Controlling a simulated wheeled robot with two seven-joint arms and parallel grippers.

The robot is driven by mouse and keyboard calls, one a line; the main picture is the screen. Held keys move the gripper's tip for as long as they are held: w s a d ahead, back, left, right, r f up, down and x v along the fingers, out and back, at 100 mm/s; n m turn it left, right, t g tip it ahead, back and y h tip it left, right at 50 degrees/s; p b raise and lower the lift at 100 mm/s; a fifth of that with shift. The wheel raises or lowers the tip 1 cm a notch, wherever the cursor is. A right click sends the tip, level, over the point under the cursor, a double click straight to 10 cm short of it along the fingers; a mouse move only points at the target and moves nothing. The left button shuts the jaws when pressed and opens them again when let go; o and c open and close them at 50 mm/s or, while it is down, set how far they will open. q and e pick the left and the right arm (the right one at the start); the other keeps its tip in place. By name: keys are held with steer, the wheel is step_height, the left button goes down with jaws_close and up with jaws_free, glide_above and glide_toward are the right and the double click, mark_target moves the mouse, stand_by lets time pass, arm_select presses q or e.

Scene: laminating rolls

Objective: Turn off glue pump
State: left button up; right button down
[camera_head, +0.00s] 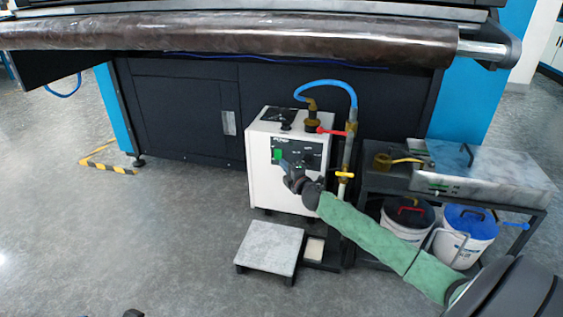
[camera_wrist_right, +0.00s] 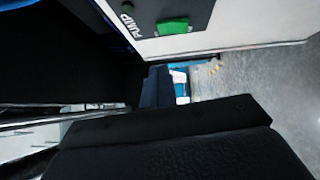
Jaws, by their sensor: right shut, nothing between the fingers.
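The glue pump (camera_head: 263,190) is a white box on the floor with a dark control panel on its front. A green switch (camera_head: 278,155) sits at the left of that panel; it also shows in the right wrist view (camera_wrist_right: 172,26) beside the word PUMP. My right gripper (camera_head: 286,165) is shut and empty, in front of the panel just below the green switch. In the head view I cannot tell whether its tips touch the panel. The gripper hides part of the panel's lower half.
A blue hose (camera_head: 330,84) and a pipe with red (camera_head: 331,131) and yellow (camera_head: 345,174) valve handles stand at the pump's right. A low grey step (camera_head: 269,248) lies in front. A dark cart (camera_head: 380,182) with buckets below stands at right.

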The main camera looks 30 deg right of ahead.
steer(key=s+p, duration=0.1)
steer(key=s, duration=0.5)
steer(key=shift+a+r, duration=0.2)
stand_by(0.4)
